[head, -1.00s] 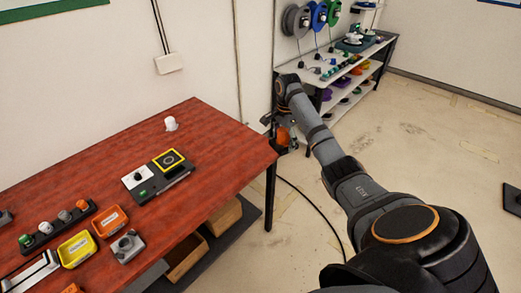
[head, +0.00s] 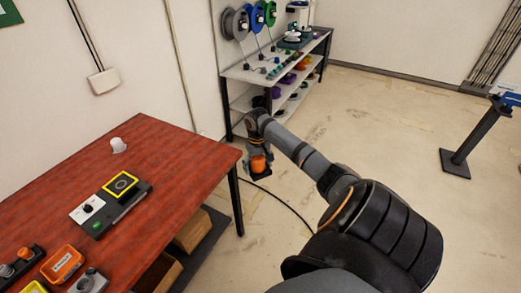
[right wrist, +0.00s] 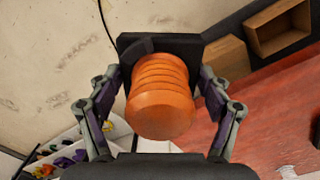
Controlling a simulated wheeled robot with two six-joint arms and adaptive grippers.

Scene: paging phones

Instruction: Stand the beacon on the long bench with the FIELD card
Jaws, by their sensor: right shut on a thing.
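The beacon (head: 258,164) is an orange ribbed cylinder on a dark square base. My right gripper (head: 257,152) is shut on it and holds it in the air, just off the right end of the red-topped bench (head: 165,165). In the right wrist view the beacon (right wrist: 161,105) fills the middle, between the two fingers (right wrist: 160,95). A second bench (head: 245,75), with a light top and shelves, stands farther back against the wall. I can read no FIELD card on either bench. My left gripper is not in view.
The red bench carries a white cup-like piece (head: 118,145), a dark device with a yellow-framed pad (head: 121,185) and an orange bin (head: 62,263). Cable reels (head: 236,23) hang above the far bench. A dark post (head: 475,140) stands right. The floor between is clear except for a cable.

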